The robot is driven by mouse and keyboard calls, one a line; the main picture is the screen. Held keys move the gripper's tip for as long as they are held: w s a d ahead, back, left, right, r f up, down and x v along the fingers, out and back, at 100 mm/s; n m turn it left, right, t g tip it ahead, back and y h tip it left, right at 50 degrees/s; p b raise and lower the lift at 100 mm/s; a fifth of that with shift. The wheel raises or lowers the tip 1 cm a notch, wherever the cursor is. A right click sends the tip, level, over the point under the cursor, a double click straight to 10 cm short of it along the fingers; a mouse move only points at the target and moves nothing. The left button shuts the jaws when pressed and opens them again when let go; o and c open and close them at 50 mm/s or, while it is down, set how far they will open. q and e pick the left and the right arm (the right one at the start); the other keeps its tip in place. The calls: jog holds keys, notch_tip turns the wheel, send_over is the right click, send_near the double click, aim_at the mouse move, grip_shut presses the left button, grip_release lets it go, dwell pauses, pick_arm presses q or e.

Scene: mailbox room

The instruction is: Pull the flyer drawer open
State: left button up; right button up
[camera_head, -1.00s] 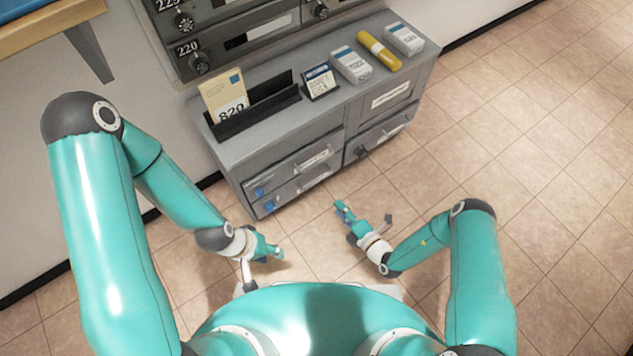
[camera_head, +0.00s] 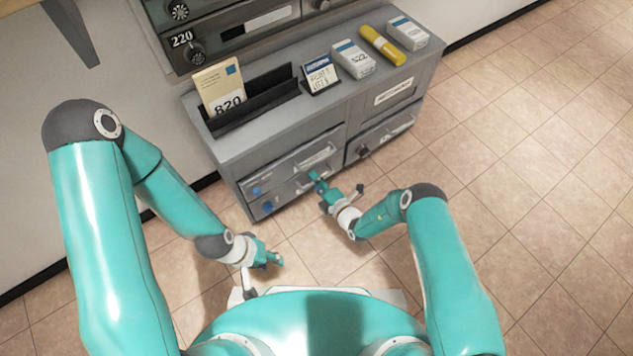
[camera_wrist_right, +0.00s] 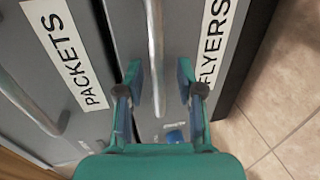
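The flyer drawer (camera_head: 290,190) is the lower left drawer of the grey cabinet and looks shut. Its white FLYERS label (camera_wrist_right: 213,45) and its bar handle (camera_wrist_right: 155,50) show in the right wrist view. My right gripper (camera_head: 322,183) is in front of the cabinet's left drawers. In the right wrist view the fingers of this gripper (camera_wrist_right: 159,82) are open, one on each side of the bar handle, with a gap on both sides. I cannot tell how deep the bar sits between them. My left gripper (camera_head: 272,258) hangs low over the floor, away from the cabinet; its opening is unclear.
The PACKETS drawer (camera_wrist_right: 100,60) with its own bar handle (camera_wrist_right: 35,110) lies just above. The cabinet top holds a card rack (camera_head: 255,105), small boxes (camera_head: 353,60) and a yellow tube (camera_head: 382,45). The tiled floor (camera_head: 480,160) to the right is clear.

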jog(key=shift+c, duration=0.3)
grip_shut()
jog(key=shift+d+f, duration=0.1)
jog(key=shift+d, duration=0.05)
